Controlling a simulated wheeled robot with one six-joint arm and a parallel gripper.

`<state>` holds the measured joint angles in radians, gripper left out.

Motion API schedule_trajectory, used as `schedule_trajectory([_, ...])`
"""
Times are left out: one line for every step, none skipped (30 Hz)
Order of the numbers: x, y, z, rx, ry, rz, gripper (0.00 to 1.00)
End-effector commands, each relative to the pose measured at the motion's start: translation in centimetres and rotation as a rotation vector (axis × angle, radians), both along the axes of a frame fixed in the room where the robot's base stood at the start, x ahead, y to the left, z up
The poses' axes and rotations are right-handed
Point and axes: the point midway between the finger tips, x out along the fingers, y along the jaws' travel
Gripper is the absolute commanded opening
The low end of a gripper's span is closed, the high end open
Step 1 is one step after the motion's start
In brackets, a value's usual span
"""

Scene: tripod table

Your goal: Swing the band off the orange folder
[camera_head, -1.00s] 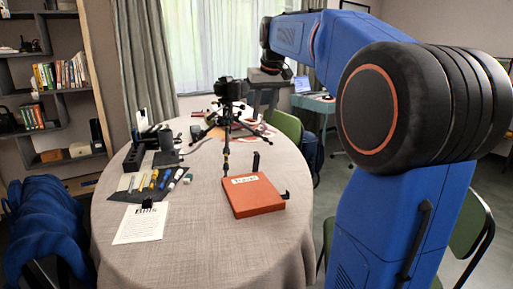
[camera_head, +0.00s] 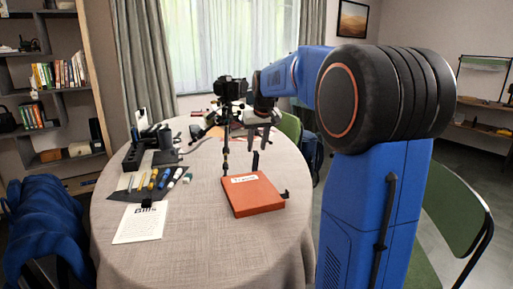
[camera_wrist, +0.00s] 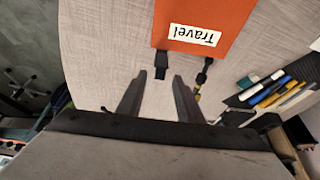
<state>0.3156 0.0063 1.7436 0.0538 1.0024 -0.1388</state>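An orange folder (camera_head: 252,198) with a white label lies on the table, and in the wrist view (camera_wrist: 218,18) the label reads "Travel". A black upright piece (camera_head: 256,162) stands at its far edge. It shows in the wrist view (camera_wrist: 162,64) just beyond my fingertips. A small black hook-like piece (camera_head: 285,194) sits at the folder's right edge. I cannot tell which black piece is the band. My gripper (camera_head: 258,139) is above the table behind the folder. In the wrist view my gripper (camera_wrist: 158,77) is open and empty, its fingers pointing toward the upright piece.
A tripod with a camera (camera_head: 230,90) stands close left of my gripper, one leg near the folder's far left corner. Several pens (camera_head: 160,179) lie on a dark mat, with a white sheet (camera_head: 141,222) before it. The front of the cloth-covered table (camera_head: 205,255) is clear.

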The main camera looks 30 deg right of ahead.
Motion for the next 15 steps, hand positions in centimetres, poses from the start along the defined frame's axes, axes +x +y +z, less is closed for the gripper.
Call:
schedule_trajectory([0.16, -0.02, -0.46, 0.000, 0.001, 0.000, 0.33])
schedule_trajectory([0.23, -0.03, -0.66, 0.000, 0.001, 0.000, 0.33])
schedule_trajectory([0.31, -0.04, -0.87, 0.000, 0.001, 0.000, 0.33])
schedule_trajectory([0.36, -0.05, -0.99, 0.000, 0.001, 0.000, 0.33])
schedule_trajectory([0.41, -0.06, -1.08, 0.000, 0.000, 0.000, 0.33])
schedule_trajectory([0.46, -0.07, -1.18, 0.000, 0.000, 0.000, 0.33])
schedule_trajectory([0.49, -0.09, -1.22, 0.000, 0.000, 0.000, 0.33])
schedule_trajectory([0.50, -0.08, -1.25, 0.000, -0.001, 0.000, 0.33])
schedule_trajectory([0.52, -0.09, -1.28, 0.000, -0.001, 0.000, 0.33])
schedule_trajectory([0.52, -0.09, -1.28, 0.000, -0.001, 0.000, 0.33])
schedule_trajectory([0.52, -0.09, -1.28, 0.000, -0.001, 0.000, 0.33])
schedule_trajectory([0.52, -0.09, -1.27, 0.000, -0.001, 0.000, 0.33])
schedule_trajectory([0.51, -0.09, -1.27, 0.000, -0.001, 0.000, 0.33])
schedule_trajectory([0.51, -0.09, -1.27, 0.000, -0.001, 0.000, 0.33])
schedule_trajectory([0.51, -0.09, -1.27, 0.000, -0.001, 0.000, 0.28])
